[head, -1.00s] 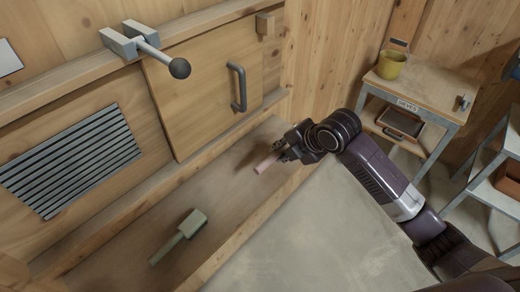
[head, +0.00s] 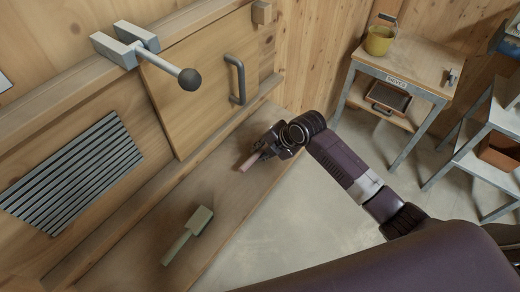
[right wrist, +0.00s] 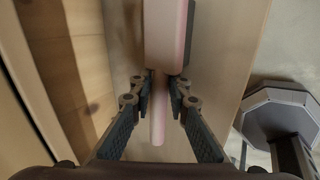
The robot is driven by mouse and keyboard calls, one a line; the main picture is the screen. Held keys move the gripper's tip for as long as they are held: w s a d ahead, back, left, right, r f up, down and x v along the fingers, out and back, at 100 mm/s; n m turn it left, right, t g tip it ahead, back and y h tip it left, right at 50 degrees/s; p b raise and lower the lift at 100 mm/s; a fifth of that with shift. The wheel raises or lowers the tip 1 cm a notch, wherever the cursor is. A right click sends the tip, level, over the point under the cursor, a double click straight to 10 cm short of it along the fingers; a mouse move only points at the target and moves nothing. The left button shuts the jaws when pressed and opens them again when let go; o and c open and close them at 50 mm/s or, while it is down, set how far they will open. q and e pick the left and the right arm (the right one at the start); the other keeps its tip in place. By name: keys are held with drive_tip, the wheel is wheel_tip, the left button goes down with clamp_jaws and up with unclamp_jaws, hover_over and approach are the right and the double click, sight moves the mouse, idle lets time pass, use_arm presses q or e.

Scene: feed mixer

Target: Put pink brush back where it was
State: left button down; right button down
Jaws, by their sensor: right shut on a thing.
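The pink brush is held in my right gripper (head: 264,152), out over the wooden ledge. In the head view only a small pink end of the brush (head: 249,162) shows past the fingers. In the right wrist view its pale pink block (right wrist: 166,38) is at the top, beyond the fingertips, and its thin pink handle runs down between the two fingers (right wrist: 160,85). The fingers are shut on the handle. I cannot tell whether the brush touches the ledge (head: 222,185). My left gripper is not in view.
A green brush-like tool (head: 188,235) lies on the ledge, nearer me. Above are a hatch (head: 200,85) with a grey handle, a black-knobbed lever (head: 170,65) and a slatted vent (head: 75,172). A side table (head: 425,72) with a yellow bucket (head: 380,38) stands at right.

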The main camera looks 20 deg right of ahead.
drive_tip(key=shift+s+d, duration=0.1)
drive_tip(key=shift+f, duration=0.15)
drive_tip(key=c, duration=1.8)
unclamp_jaws()
drive_tip(key=shift+c, duration=0.2)
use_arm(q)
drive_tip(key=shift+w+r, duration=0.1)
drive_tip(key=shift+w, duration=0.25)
